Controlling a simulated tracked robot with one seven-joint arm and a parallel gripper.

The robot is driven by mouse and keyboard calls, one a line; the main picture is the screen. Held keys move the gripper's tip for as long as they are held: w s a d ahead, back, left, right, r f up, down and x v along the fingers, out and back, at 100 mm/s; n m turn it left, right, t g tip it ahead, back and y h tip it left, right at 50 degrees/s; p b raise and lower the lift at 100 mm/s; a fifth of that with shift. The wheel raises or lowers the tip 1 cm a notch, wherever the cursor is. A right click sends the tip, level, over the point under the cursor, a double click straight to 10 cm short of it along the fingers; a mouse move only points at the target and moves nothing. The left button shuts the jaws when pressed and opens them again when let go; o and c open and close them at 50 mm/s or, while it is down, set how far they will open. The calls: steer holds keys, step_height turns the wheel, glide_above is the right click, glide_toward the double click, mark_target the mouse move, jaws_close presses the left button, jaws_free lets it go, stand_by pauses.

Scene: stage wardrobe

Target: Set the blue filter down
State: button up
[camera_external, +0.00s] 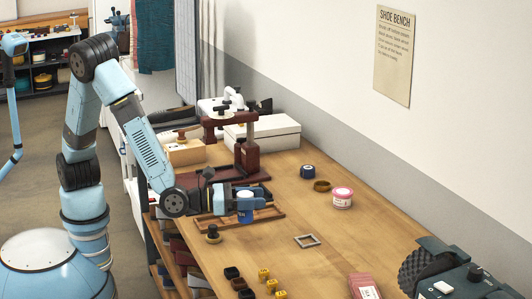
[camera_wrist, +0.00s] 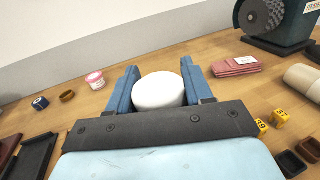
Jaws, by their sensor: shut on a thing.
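My gripper (camera_external: 247,200) is shut on the blue filter (camera_external: 245,215), a short upright cylinder with a blue side and a white top. In the wrist view the filter's round white top (camera_wrist: 159,91) sits between the two blue fingers (camera_wrist: 160,88). In the external view the filter is over or just beside the shallow brown wooden tray (camera_external: 268,216) at the bench's left side. Its lower end is near the tray, but I cannot tell whether it touches anything.
A dark red press stand (camera_external: 246,158) is close behind my gripper. A dark blue tin (camera_external: 307,171), a brown ring (camera_external: 321,186) and a pink-lidded jar (camera_external: 343,198) stand further back. A square metal frame (camera_external: 307,241), yellow blocks (camera_external: 264,275) and a grinder (camera_external: 456,278) are nearer. Bare wood lies right of the tray.

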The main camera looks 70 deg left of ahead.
steer(key=s+a+y, duration=0.1)
steer(key=s+a, duration=0.2)
steer(key=a, duration=0.1)
steer(key=s+a+n+y, duration=0.1)
steer(key=s+a, duration=0.3)
steer(key=s+a+n+y, duration=0.1)
steer(key=s+a, duration=0.3)
steer(key=shift+s+r+t+y, duration=0.1)
steer(key=shift+s+t+y, duration=0.1)
steer(key=shift+t+y, duration=0.15)
steer(key=shift+w+d+f, duration=1.45)
steer(key=shift+w+f, duration=0.25)
steer(key=shift+w, duration=0.05)
steer(key=shift+w+d+f, duration=1.45)
steer(key=shift+w+f, duration=0.2)
steer(key=shift+w, duration=0.15)
steer(key=shift+w+d+f, duration=1.45)
steer(key=shift+w+f, duration=0.25)
steer(key=shift+w, duration=0.05)
steer(key=shift+f, duration=1.5)
steer(key=o, duration=1.1)
steer(key=shift+c, duration=0.2)
